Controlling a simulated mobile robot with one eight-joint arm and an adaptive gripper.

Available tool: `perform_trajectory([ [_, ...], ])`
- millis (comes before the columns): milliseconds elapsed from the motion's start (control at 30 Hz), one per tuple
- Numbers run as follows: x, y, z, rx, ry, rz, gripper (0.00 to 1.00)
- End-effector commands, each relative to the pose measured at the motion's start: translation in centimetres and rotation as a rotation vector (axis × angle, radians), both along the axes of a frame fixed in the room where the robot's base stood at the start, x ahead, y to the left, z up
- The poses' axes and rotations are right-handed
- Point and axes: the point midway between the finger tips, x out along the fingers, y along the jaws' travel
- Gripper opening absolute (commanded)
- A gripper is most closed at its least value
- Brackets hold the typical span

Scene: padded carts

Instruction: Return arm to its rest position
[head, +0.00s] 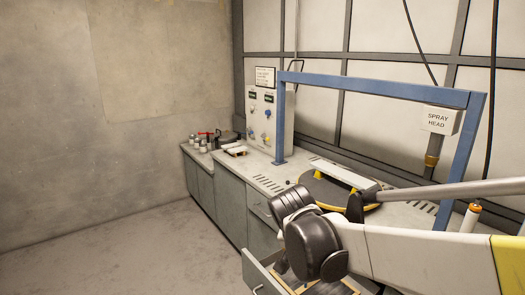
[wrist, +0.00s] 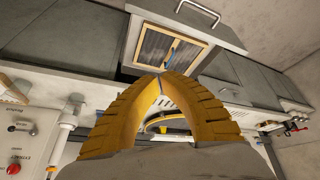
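My arm (head: 420,255) reaches in from the right in the head view, its dark joints over the counter's front edge and an open drawer. My gripper (wrist: 162,76) shows in the wrist view as two ridged yellow fingers. In the head view I cannot make out the fingers.
The open drawer (head: 256,278) juts out below my arm; its wooden inside, holding a blue item, shows in the wrist view (wrist: 150,44). A blue frame (head: 385,84) stands over a round turntable (head: 318,196) on the counter. The floor (head: 120,250) at left is clear.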

Motion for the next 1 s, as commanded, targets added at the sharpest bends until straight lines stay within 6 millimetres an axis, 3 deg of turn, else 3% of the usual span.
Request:
perform_trajectory([
  [33,-2.0,-1.5,1.0,0.012,-0.001,0.033,0.0],
  [233,-9.0,-5.2,3.2,0.043,-0.033,0.194,0.0],
  [400,-14.5,-7.1,3.2,0.046,-0.087,0.31,0.0],
  [500,-16.7,-7.6,2.7,0.037,-0.12,0.361,0.0],
  [700,-18.7,-7.9,2.1,0.024,-0.155,0.411,0.0],
  [1000,-18.8,-8.0,2.0,0.021,-0.158,0.417,0.0],
])
